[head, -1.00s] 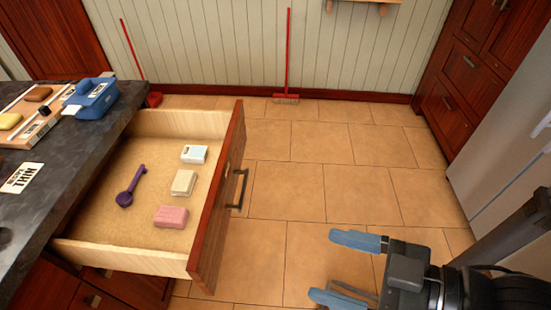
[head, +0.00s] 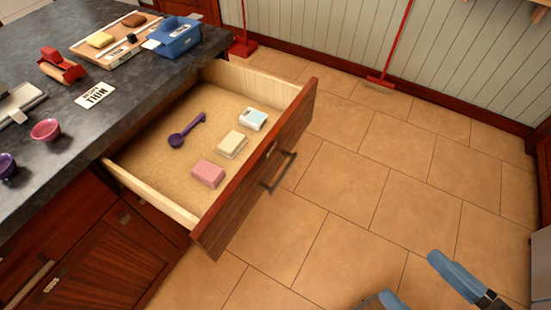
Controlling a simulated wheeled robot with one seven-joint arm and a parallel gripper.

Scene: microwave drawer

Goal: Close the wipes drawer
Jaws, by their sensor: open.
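The drawer (head: 258,175) is pulled out of the dark-topped counter, with a reddish wood front and a dark bar handle (head: 279,172). Inside lie a purple scoop (head: 187,131), a pink block (head: 208,173), a cream block (head: 232,144) and a white-and-blue box (head: 253,119). My gripper (head: 415,280) has blue fingers spread apart and empty. It is at the bottom right, over the floor, apart from the drawer front and handle. One finger is partly cut off by the picture's lower edge.
The counter (head: 60,145) holds a blue container (head: 175,38), a wooden tray (head: 85,52), a pink bowl (head: 46,130) and a card (head: 96,95). The tiled floor (head: 345,190) right of the drawer is clear. A red broom (head: 392,50) leans at the back wall.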

